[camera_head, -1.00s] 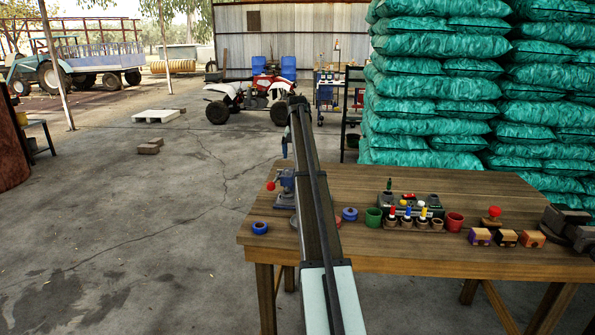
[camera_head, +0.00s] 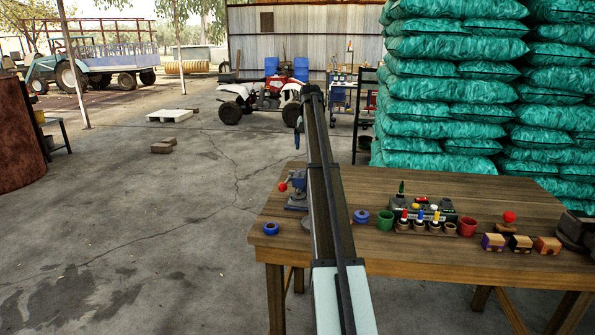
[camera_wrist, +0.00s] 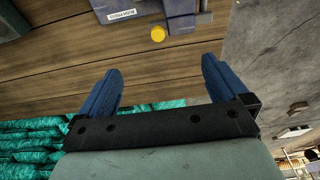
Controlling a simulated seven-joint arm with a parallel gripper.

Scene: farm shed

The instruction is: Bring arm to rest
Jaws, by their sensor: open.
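My arm reaches from the bottom of the head view up over the left part of the wooden table (camera_head: 420,262). In the wrist view my gripper (camera_wrist: 165,82) shows two blue fingers spread wide apart, with nothing between them. In the head view only a bit of the gripper (camera_head: 297,138) shows past the arm's far end. The gripper is above the table near its left edge.
Green sacks (camera_head: 450,90) are stacked behind. The concrete floor (camera_head: 150,250) left of the table is clear.

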